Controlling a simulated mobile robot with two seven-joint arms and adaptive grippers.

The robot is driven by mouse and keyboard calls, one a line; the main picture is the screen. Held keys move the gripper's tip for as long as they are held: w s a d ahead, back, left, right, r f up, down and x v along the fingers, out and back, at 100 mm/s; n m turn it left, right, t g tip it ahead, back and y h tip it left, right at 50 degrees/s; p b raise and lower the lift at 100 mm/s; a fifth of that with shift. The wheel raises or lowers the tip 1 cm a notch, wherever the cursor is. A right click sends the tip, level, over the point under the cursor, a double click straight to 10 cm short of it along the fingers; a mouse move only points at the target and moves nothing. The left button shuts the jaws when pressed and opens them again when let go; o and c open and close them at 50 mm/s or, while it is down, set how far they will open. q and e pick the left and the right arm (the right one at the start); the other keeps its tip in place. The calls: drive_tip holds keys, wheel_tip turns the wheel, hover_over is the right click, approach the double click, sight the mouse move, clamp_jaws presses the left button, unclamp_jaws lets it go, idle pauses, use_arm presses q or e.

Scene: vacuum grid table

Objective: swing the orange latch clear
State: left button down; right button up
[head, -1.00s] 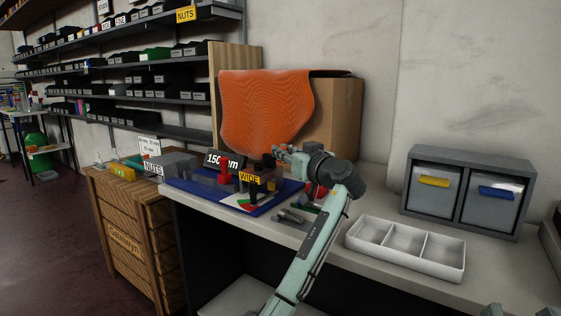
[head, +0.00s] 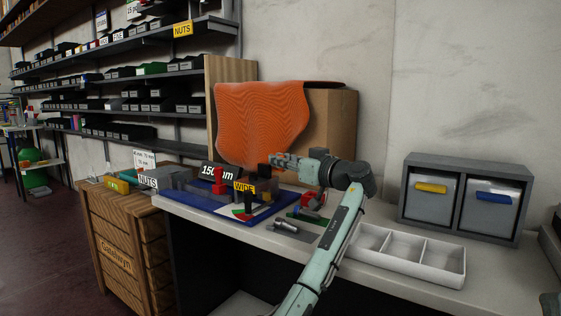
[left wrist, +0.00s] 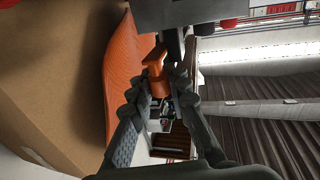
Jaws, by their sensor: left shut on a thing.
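The orange latch (left wrist: 156,75) shows in the left wrist view as a short orange piece between my fingertips, next to a dark grey block (left wrist: 165,15). My left gripper (left wrist: 155,90) is shut on it. In the head view my left gripper (head: 273,160) is above the back right part of the blue board (head: 215,203), by a black upright part (head: 264,171) near the yellow WIDE label (head: 245,187). The latch is too small and covered to make out there. My right gripper is not in view.
A red clamp-like part (head: 220,182) stands on the board. A red round part (head: 313,199) lies below my left wrist. A white three-part tray (head: 432,280) and a grey drawer unit (head: 466,165) stand right.

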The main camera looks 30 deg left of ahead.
use_arm(q)
drive_tip(key=c, duration=1.4)
unclamp_jaws()
drive_tip(key=v, duration=1.2)
drive_tip(key=shift+w+r, duration=0.1)
